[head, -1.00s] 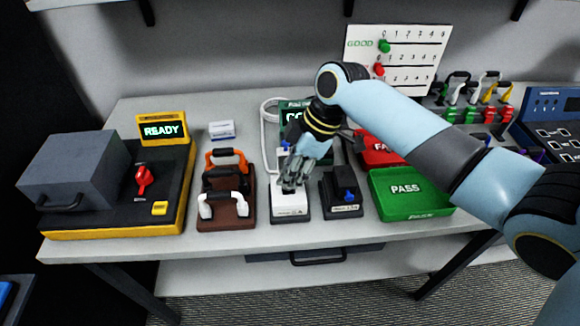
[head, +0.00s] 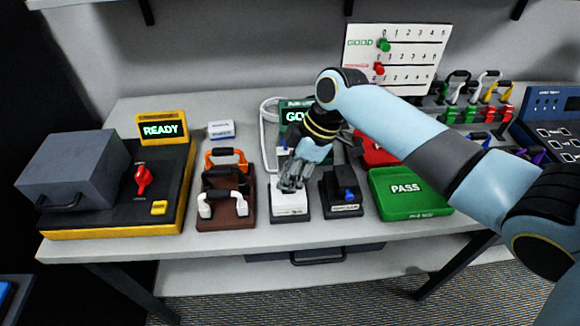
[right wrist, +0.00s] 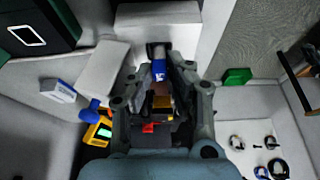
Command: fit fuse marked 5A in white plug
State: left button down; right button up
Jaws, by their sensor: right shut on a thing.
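The white plug (head: 290,203) sits in a dark stand near the front middle of the bench. My right gripper (head: 289,184) is over the plug's rear part and hides some of it. In the right wrist view my right gripper (right wrist: 168,78) is shut on a small fuse (right wrist: 159,70) with a blue band and a dull metal end. The mark on the band is too small to read. I cannot tell whether the fuse touches the plug. My left gripper is not in view.
A black block with a blue top part (head: 345,195) stands right of the plug, with the green PASS tray (head: 408,207) beyond it. A brown rack of handled pieces (head: 226,216) stands left. The READY machine (head: 95,215) is at far left. A small white box (head: 221,130) lies behind.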

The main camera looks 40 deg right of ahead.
jog(key=shift+f, duration=0.2)
dwell(0.6)
jog(key=o, duration=1.4)
jog(key=shift+r, duration=0.1)
jog(key=shift+w, duration=0.1)
